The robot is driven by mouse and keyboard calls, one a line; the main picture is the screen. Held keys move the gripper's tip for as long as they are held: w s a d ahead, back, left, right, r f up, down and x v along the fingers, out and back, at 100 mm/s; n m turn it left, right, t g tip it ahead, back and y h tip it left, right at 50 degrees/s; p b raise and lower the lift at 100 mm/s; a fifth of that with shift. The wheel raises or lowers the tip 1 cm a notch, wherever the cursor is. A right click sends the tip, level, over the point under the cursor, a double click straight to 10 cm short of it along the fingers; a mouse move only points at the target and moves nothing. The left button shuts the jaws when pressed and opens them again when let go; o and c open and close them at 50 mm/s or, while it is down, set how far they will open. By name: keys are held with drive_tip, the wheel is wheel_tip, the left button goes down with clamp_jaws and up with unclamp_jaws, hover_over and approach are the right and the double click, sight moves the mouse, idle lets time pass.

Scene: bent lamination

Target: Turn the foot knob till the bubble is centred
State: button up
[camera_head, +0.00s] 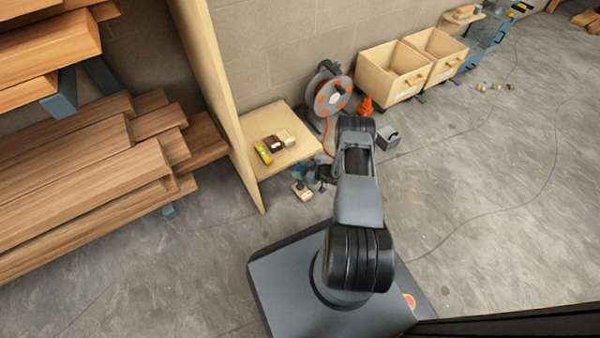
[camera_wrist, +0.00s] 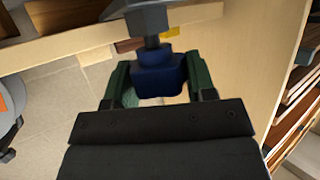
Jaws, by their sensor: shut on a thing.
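The blue foot knob (camera_wrist: 158,72) hangs on a grey threaded stem under the wooden shelf in the wrist view. My gripper (camera_wrist: 158,82) has its green fingers on both sides of the knob and is shut on it. In the head view my gripper (camera_head: 306,171) is at the shelf's front edge, partly hidden by my arm. A yellow-green spirit level (camera_head: 263,154) lies on the shelf board (camera_head: 268,116). Its bubble is too small to read. A bit of yellow (camera_wrist: 171,32) shows past the shelf edge in the wrist view.
Small dark and pale blocks (camera_head: 286,138) sit beside the level. A tall wooden panel (camera_head: 215,80) stands at the shelf's left. Stacked planks (camera_head: 80,190) fill the left; the right floor is mostly clear.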

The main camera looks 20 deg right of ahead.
drive_tip(key=shift+r+n+g+y+b, duration=0.1)
drive_tip(key=shift+n+g+y+b, duration=0.25)
drive_tip(key=shift+n+y, duration=0.15)
drive_tip(key=o, duration=0.9)
drive_tip(key=shift+p+v, duration=2.4)
drive_tip(key=shift+v, duration=4.45)
